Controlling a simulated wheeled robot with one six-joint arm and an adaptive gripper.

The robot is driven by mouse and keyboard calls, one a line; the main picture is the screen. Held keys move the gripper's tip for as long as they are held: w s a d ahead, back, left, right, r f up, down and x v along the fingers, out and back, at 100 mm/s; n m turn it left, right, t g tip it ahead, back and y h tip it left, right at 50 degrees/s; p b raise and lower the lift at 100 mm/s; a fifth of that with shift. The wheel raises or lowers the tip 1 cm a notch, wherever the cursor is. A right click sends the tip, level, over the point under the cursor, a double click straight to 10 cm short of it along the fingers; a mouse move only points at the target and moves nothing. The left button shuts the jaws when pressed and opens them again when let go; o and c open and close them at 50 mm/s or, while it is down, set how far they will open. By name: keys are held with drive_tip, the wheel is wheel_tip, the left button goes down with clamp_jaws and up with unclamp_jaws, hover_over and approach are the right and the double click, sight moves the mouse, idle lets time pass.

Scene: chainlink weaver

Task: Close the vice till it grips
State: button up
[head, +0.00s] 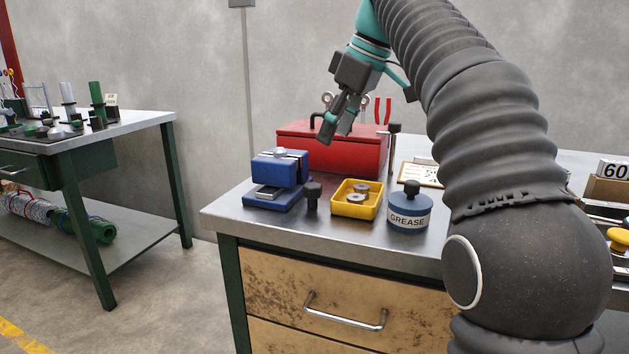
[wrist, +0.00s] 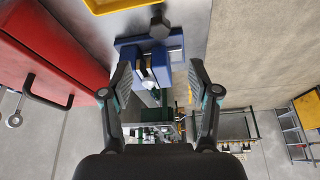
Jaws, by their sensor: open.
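The blue vice (head: 275,197) stands at the left end of the metal workbench. A grey metal piece (head: 281,153) shows at its top, and bare metal shows between its upper block and base.
A red toolbox (head: 335,150) stands behind, below my gripper. A yellow tray (head: 357,207) with metal rings and a blue grease tin (head: 408,212) stand right of the knob. Bare bench top (head: 228,212) shows at the left corner. A second bench (head: 150,122) stands farther left.

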sight(313, 185)
drive_tip(key=b+x, duration=0.2)
drive_tip(key=x, duration=0.9)
drive_tip(key=shift+a+f, duration=0.1)
drive_tip(key=shift+f, duration=0.25)
drive_tip(key=c, duration=1.1)
drive_tip(key=shift+m+t, duration=0.3)
drive_tip(key=shift+m, duration=0.5)
drive_tip(key=shift+c, duration=0.2)
